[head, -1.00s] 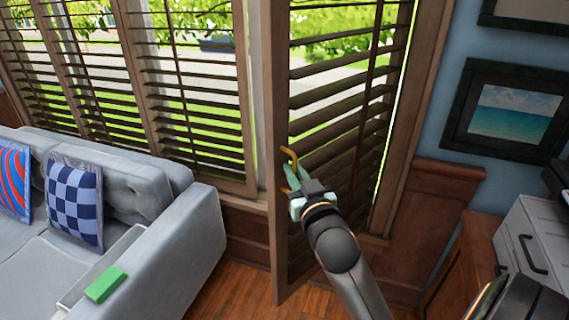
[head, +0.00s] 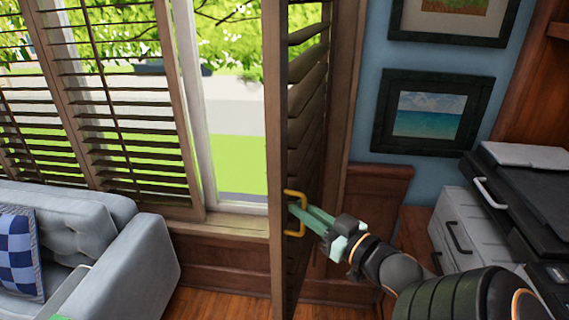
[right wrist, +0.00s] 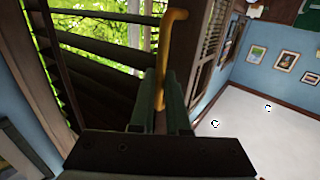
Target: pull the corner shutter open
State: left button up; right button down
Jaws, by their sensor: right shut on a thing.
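The corner shutter (head: 306,110) is a dark wood slatted panel standing swung out from the window, seen nearly edge-on in the head view. A yellow handle (head: 302,212) is on its free edge. My right gripper (head: 303,211) is shut on this handle, coming from the right. In the right wrist view the yellow handle (right wrist: 171,50) rises between the two green fingers (right wrist: 165,100), with the shutter's slats (right wrist: 100,75) to the left. My left gripper is not in view.
A grey sofa (head: 120,255) with a checked cushion (head: 20,255) stands at the left. A printer (head: 520,200) and a grey drawer unit (head: 455,235) are at the right. Framed pictures (head: 430,115) hang on the blue wall. Wood floor shows below the shutter.

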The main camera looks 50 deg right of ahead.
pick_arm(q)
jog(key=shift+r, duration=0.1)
pick_arm(e)
jog(key=shift+s+d+r, duration=0.1)
jog(key=shift+s+d, duration=0.4)
jog(key=shift+s, duration=0.25)
jog(key=shift+s+d, duration=0.45)
jog(key=shift+s, duration=0.25)
jog(key=c, duration=0.9)
grip_release()
jog(key=shift+w, duration=0.1)
